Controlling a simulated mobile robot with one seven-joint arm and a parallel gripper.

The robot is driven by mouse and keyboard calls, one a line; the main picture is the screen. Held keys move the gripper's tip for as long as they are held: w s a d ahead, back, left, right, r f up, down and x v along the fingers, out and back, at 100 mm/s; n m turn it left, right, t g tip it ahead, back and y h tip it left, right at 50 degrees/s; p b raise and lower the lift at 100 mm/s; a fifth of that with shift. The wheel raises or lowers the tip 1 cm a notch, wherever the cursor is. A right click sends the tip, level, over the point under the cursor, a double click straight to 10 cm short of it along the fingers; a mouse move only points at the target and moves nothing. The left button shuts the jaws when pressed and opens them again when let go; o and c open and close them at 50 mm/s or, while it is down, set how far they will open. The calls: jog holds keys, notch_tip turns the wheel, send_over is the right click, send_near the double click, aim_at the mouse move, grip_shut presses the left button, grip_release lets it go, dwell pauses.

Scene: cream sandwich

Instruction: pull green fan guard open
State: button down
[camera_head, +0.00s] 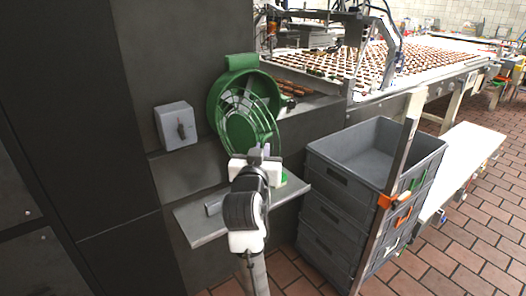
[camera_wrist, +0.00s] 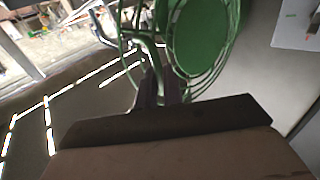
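The green fan guard (camera_head: 250,122) is a round wire grille with a solid centre disc. It stands tilted out from the green round housing (camera_head: 216,100) on the dark cabinet wall, with a gap between them. My gripper (camera_head: 258,153) is at the guard's lower edge. In the wrist view the guard's wires and green disc (camera_wrist: 203,38) fill the upper middle. My gripper's two dark fingers (camera_wrist: 160,88) are close together there, with a green wire of the guard running down between them. The exact contact is partly hidden.
A grey switch box (camera_head: 176,125) is on the wall left of the guard. A metal shelf (camera_head: 205,228) juts out below. Stacked grey crates (camera_head: 326,184) and a slanted metal post (camera_head: 402,150) stand to the right. A conveyor with rows of sandwiches (camera_head: 425,62) lies behind.

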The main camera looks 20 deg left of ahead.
jog(key=c, duration=1.8)
grip_release()
jog(key=shift+s+a+n+y, duration=0.15)
jog(key=shift+a+n+y, duration=0.15)
jog(key=shift+a, duration=0.75)
jog(key=s+d+b, duration=0.2)
jog(key=s+b, duration=0.4)
jog(key=s, duration=0.2)
jog(key=shift+s+f, duration=0.3)
jog(key=shift+f, duration=0.05)
